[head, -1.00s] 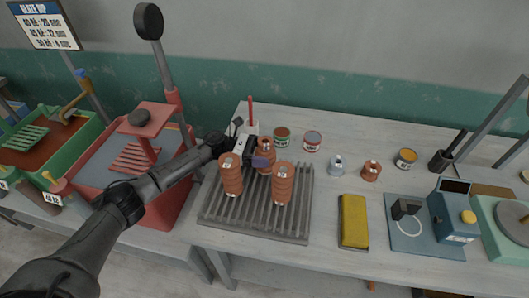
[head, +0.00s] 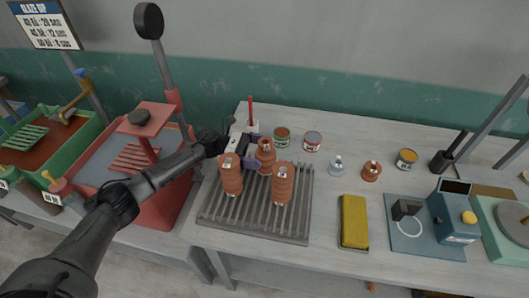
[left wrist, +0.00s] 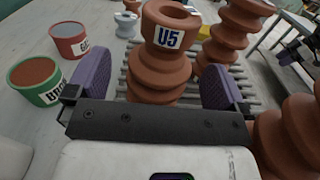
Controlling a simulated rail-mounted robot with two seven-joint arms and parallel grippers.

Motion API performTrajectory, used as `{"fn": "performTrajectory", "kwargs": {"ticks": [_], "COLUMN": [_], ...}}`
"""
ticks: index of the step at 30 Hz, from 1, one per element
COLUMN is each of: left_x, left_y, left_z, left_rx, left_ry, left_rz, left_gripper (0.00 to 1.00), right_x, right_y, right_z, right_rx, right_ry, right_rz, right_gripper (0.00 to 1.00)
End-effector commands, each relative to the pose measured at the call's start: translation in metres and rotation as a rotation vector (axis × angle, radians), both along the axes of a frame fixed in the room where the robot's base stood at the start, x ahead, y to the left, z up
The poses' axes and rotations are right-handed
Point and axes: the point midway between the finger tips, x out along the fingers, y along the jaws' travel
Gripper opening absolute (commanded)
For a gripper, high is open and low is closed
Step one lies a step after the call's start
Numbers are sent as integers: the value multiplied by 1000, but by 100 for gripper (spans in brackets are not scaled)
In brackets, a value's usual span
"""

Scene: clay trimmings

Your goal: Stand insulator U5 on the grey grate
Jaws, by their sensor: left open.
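Insulator U5 (head: 266,158) is a ribbed terracotta piece standing upright at the back of the grey grate (head: 252,228). Its white U5 label faces me in the left wrist view (left wrist: 166,38). My left gripper (head: 252,149) is open just behind and left of it. In the left wrist view its purple fingers (left wrist: 157,88) are on either side of U5's lower part, with gaps. Two similar insulators stand upright on the grate, one at the left (head: 231,176) and one at the front right (head: 282,185). My right gripper is not in view.
The red basin (head: 175,195) is at the left. The grate's front right part is bare.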

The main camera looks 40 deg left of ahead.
Motion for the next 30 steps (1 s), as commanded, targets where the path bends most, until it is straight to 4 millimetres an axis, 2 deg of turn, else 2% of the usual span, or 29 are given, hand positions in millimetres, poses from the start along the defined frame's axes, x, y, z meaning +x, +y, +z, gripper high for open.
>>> {"fn": "performTrajectory", "kwargs": {"ticks": [6, 15, 21, 30], "left_x": [-21, -40, -45, -45], "left_y": [39, 75, 84, 85], "left_z": [-2, -1, 0, 0], "left_rx": [3, 1, 1, 0], "left_ry": [1, 0, 0, -1], "left_rz": [3, 1, 0, 0], "left_gripper": [99, 99, 99, 99], "right_x": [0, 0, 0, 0], "right_y": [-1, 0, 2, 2], "right_z": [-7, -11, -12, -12], "right_rx": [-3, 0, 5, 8], "right_ry": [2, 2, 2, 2], "right_rz": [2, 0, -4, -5], "right_gripper": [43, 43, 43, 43]}}
